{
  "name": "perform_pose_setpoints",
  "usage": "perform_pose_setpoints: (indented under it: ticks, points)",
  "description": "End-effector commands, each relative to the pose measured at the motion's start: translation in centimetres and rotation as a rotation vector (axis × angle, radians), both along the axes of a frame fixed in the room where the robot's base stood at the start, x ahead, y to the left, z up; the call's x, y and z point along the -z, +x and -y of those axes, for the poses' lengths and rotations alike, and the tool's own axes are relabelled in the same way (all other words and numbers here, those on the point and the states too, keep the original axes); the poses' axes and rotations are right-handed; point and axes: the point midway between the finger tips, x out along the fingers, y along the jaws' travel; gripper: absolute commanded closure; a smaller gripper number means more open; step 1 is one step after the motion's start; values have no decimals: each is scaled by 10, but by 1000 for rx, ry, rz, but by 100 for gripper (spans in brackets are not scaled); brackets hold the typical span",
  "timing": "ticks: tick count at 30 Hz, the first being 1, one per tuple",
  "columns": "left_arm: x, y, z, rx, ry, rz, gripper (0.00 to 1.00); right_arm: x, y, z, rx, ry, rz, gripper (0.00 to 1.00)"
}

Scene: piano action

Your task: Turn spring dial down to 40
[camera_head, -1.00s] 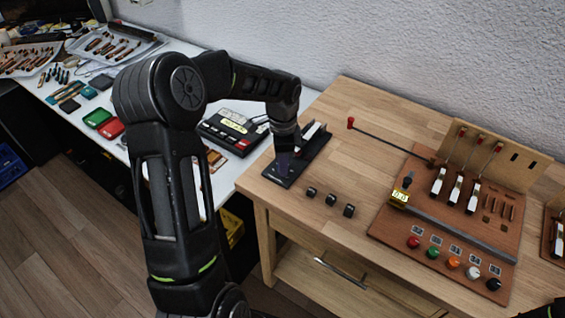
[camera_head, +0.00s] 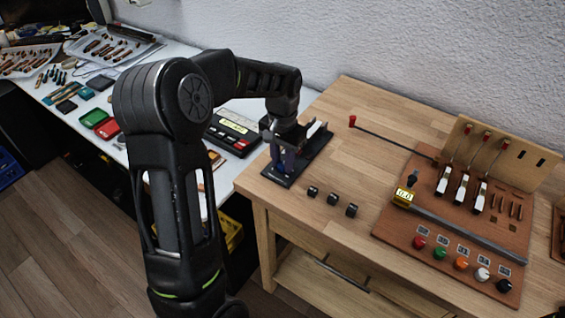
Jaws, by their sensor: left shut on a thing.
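A black device base (camera_head: 317,148) with a pale upright part (camera_head: 316,129) stands near the table's left edge. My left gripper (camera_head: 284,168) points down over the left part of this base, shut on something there. The fingers and wrist cover what they hold, so I cannot make out the dial or its setting. A yellow gauge (camera_head: 403,197) on the brown board appears to read 0.0. My right gripper is out of view.
Several small black blocks (camera_head: 333,199) lie in front of the base. The brown board (camera_head: 398,236) at right carries coloured knobs, hammers and a long rail. A red-tipped rod (camera_head: 390,142) crosses the wood behind. A white bench (camera_head: 60,97) with parts trays is at left.

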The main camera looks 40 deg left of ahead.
Motion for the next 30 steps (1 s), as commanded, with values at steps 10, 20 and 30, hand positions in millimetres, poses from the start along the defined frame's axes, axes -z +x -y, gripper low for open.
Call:
perform_pose_setpoints:
  ticks: [10, 20, 30]
  points:
    - [0, 1, 0, -327, 1, 3, 100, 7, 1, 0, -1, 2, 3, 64]
    - [0, 1, 0, -639, 1, 3, 100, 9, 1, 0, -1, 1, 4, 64]
    - [-1, 1, 0, -962, 0, 2, 100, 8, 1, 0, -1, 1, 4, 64]
